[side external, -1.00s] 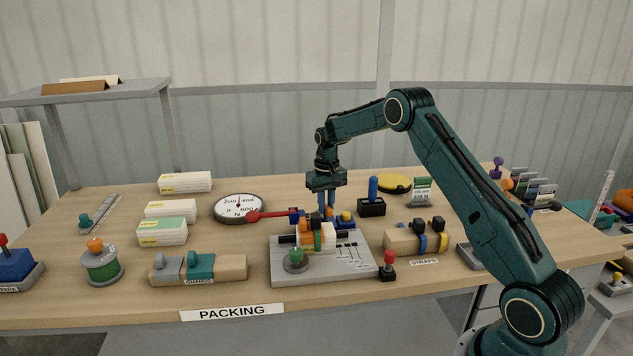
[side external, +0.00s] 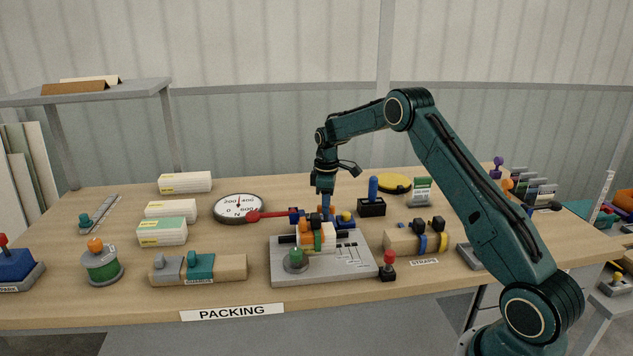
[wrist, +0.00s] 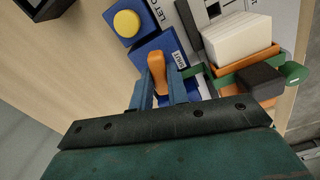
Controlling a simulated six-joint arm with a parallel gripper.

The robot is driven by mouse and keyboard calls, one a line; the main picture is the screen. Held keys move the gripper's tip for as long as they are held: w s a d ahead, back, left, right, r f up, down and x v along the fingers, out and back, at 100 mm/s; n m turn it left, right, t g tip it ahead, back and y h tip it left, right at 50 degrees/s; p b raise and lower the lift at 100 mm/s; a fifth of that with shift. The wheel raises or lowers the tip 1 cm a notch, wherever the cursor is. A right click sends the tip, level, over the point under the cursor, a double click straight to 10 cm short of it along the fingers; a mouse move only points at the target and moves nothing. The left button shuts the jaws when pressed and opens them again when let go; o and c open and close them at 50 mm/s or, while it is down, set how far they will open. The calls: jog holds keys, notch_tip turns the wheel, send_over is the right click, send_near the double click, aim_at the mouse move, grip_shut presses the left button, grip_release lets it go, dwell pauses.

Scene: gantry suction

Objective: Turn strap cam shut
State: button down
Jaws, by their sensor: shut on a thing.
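The strap cam (wrist: 156,64) is an orange lever on a blue block (wrist: 148,47) in the wrist view. Labels beside it read "SHUT" and, partly visible, "LET GO". My gripper (wrist: 164,82) is shut on the orange lever, one finger on each side. In the side view my gripper (side external: 325,206) points straight down at the back of the grey fixture plate (side external: 350,266), and the cam is mostly hidden there. A white stack (wrist: 240,40) with an orange strap and a green strap (wrist: 232,72) around it sits beside the cam.
A yellow button (wrist: 127,23) on a blue block is close to the cam. A blue-handled black holder (side external: 372,205) stands right of my gripper, and a dial with a red arm (side external: 268,215) lies left. A red-knobbed post (side external: 388,265) stands at the plate's front right.

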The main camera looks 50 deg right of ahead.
jog(key=shift+n, duration=1.6)
jog(key=shift+r, duration=0.1)
jog(key=c, duration=1.4)
grip_release()
jog(key=shift+o, duration=0.2)
notch_tip(320, 180, up, 14)
